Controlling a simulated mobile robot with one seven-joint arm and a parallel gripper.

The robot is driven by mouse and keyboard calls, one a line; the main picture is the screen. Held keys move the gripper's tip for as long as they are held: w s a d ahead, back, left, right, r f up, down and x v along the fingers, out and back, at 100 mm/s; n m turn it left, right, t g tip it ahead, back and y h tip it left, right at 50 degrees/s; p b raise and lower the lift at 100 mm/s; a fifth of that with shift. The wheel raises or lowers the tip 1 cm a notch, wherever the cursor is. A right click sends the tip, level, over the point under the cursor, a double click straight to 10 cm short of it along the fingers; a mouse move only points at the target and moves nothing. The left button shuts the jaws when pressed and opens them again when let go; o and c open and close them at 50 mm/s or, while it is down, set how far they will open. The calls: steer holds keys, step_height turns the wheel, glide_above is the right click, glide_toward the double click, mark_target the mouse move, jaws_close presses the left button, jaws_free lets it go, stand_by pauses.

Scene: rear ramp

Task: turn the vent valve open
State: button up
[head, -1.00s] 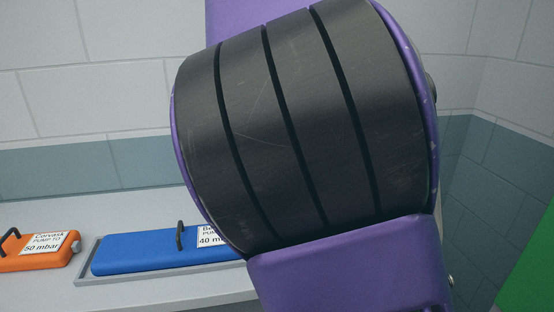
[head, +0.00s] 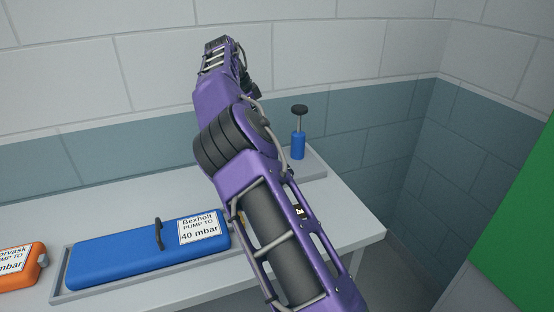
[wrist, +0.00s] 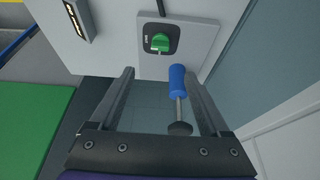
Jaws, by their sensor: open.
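In the wrist view, a green knob (wrist: 160,42), which appears to be the vent valve, sits on a dark plate with a small label too small to read. My gripper (wrist: 157,75) is open and empty, its two fingers spread wide below the knob in the picture and apart from it. The knob is not visible in the head view, where my arm covers part of the bench.
A blue case (head: 120,258) labelled "Bexholt pump to 40 mbar" lies in a grey tray (head: 62,290) on the bench. An orange case (head: 18,272) is at its left. A green panel (head: 520,225) is at the right. The bench's right corner (head: 345,220) is clear.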

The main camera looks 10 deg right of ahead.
steer(key=x, duration=1.4)
steer(key=shift+d, duration=0.1)
jaws_close()
